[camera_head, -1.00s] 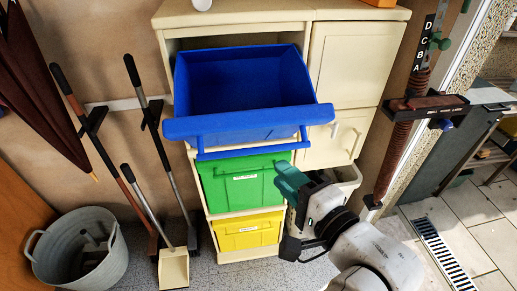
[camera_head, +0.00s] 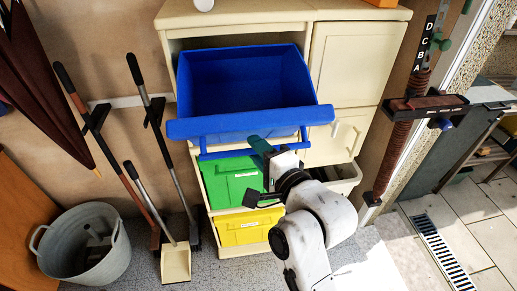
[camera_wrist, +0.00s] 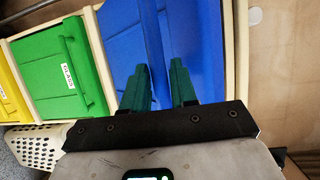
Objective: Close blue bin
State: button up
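The blue bin (camera_head: 247,85) is tilted out of the top opening of the cream cabinet, its open mouth facing up. A blue handle bar (camera_head: 222,151) runs along the lower front. My gripper (camera_head: 257,142) is in front of the bin's lower front, near the right part of the handle bar. In the wrist view, its two green fingers (camera_wrist: 160,88) are apart, with the blue bin (camera_wrist: 120,40) and its bar between and beyond them. I cannot tell whether the fingers touch the bar.
Below are a green bin (camera_head: 225,182) and a yellow bin (camera_head: 240,228), both shut. A post with a red spring (camera_head: 393,150) stands to the right.

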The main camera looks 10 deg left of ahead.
jog(key=shift+c, duration=0.3)
grip_shut()
